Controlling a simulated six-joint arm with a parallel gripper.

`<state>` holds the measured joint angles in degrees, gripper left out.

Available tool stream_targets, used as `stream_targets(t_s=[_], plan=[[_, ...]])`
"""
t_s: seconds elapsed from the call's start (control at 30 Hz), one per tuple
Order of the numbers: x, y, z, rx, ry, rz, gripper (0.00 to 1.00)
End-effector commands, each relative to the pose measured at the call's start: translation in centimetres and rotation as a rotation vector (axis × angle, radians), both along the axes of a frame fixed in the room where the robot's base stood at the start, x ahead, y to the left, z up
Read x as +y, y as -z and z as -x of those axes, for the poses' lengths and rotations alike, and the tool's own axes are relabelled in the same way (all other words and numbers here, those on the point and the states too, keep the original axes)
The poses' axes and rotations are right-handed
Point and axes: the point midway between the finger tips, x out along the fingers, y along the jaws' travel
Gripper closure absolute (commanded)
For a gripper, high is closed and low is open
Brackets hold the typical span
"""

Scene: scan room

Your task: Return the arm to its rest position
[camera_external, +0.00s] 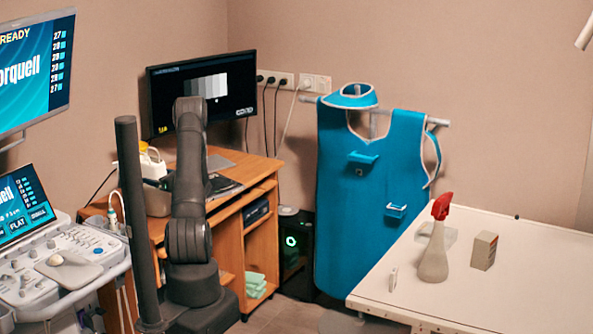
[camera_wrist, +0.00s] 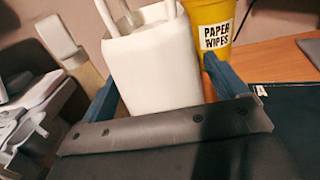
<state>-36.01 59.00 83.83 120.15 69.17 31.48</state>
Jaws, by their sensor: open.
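My arm (camera_external: 190,195) stands upright and folded beside the wooden desk in the external view. In the wrist view my gripper (camera_wrist: 165,85) shows two blue fingers spread wide apart. A white container (camera_wrist: 155,70) with white items sticking out of its top shows beyond and between the fingers. A yellow tub labelled "PAPER WIPES" (camera_wrist: 212,28) stands to its right, beyond the right finger. I see nothing held in the gripper; I cannot tell how far the container is from the fingers.
The wooden desk (camera_external: 262,168) carries a monitor (camera_external: 205,90). An ultrasound console (camera_external: 65,262) stands at left. A blue apron (camera_external: 350,220) hangs at the back wall. The white table (camera_external: 500,290) at right holds a red-topped spray bottle (camera_external: 434,250) and a small box (camera_external: 483,251).

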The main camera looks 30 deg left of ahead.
Motion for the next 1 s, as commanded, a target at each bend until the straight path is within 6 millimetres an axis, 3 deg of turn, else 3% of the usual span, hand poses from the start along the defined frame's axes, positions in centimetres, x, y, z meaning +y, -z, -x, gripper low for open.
stream_targets(t_s=[0.13,0.17,0.37,1.0], plan=[[3.2,0.0,0.1,0.000,-0.003,-0.001,0.10],[2.9,0.1,0.0,0.000,-0.001,0.000,0.10],[2.8,-4.1,0.0,-0.004,-0.001,-0.002,0.10],[-7.7,-10.6,-3.6,-0.002,0.003,0.000,0.10]])
